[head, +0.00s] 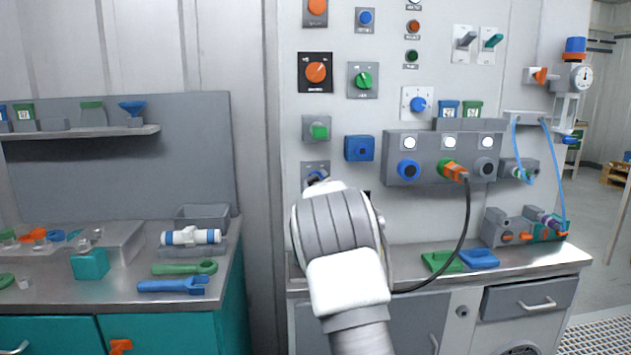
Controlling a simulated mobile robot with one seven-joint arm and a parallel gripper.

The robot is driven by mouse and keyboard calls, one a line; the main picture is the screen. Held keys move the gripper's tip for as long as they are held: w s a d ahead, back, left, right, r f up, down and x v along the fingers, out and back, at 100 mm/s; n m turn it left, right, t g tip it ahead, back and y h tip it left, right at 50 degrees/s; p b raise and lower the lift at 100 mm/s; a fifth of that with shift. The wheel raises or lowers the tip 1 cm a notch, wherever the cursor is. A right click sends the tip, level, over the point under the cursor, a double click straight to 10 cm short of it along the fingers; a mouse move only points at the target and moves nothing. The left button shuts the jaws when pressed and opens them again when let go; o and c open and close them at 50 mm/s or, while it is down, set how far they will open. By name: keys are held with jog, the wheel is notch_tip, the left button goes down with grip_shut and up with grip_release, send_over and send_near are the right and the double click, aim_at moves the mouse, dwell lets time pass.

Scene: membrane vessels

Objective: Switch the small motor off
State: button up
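The wall panel carries several switches, and their labels are too small to read, so I cannot tell which one belongs to the small motor. A large orange rotary knob (316,72) is on a black plate, with a green rotary knob (364,80) to its right. A green knob (319,131) sits lower left, above a grey plate with a blue knob (316,177). My arm's white and grey wrist covers the lower part of that plate. My gripper is hidden behind the wrist, so its fingers and any contact do not show.
A grey socket box (432,141) with an orange plug (452,170) and black cable (466,225) is right of my arm. Green (441,262) and blue (479,258) pieces lie on the bench (545,257). The left bench holds a blue wrench (172,286) and a green one (184,268).

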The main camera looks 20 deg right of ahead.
jog(key=o, duration=1.3)
jog(key=shift+o, duration=0.2)
jog(key=v, duration=1.7)
jog(key=shift+s+p, duration=0.25)
jog(key=shift+p, duration=0.15)
jog(key=shift+r, duration=0.1)
jog(key=s+a+f+m+g+y, duration=0.15)
jog(key=s+a+g, duration=0.35)
jog(key=s, duration=0.7)
jog(key=s+a+f+m+g+y, duration=0.1)
jog(key=s+a+f+g+y, duration=0.15)
jog(key=s+a, duration=0.75)
jog(key=s+a+f+m+g+y, duration=0.1)
jog(key=s+a+f+g, duration=0.25)
jog(key=s, duration=1.15)
notch_tip(320, 180, up, 18)
jog(key=p, duration=1.8)
jog(key=shift+s+d+r+g, duration=0.25)
jog(key=shift+s+d+g, duration=0.15)
jog(key=shift+d, duration=0.1)
